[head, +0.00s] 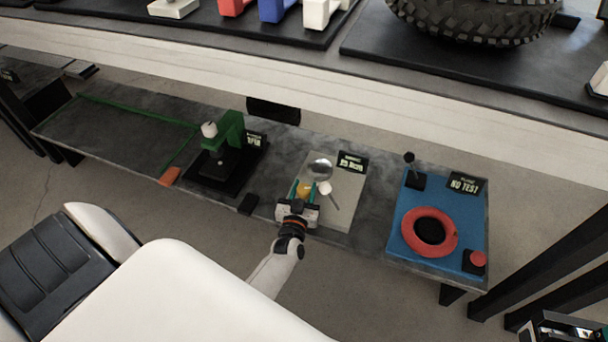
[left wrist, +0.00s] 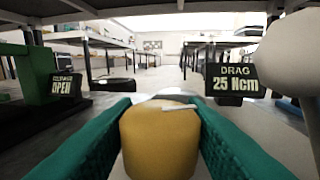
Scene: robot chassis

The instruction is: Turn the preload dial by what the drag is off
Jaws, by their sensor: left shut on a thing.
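The preload dial (head: 304,190) is a yellow knob on a light grey plate (head: 345,212) on the workbench. In the left wrist view the dial (left wrist: 160,140) fills the space between my fingers, with a white pointer mark (left wrist: 180,107) on its top. My left gripper (head: 304,187) has its teal fingers shut on the dial's two sides. The drag display (left wrist: 235,84) reads 25 Ncm in the left wrist view; in the head view the display (head: 352,162) is too small to read surely. A silver round part (head: 320,168) and a white-ended handle (head: 325,188) stand beside the dial.
A green press (head: 230,130) on a black base stands to the left; its sign (left wrist: 64,85) reads OPEN. A blue board (head: 408,213) with a red ring (head: 420,248), a red button (head: 478,258) and a NO TEST sign (head: 464,185) lies to the right. A shelf (head: 300,78) overhangs behind.

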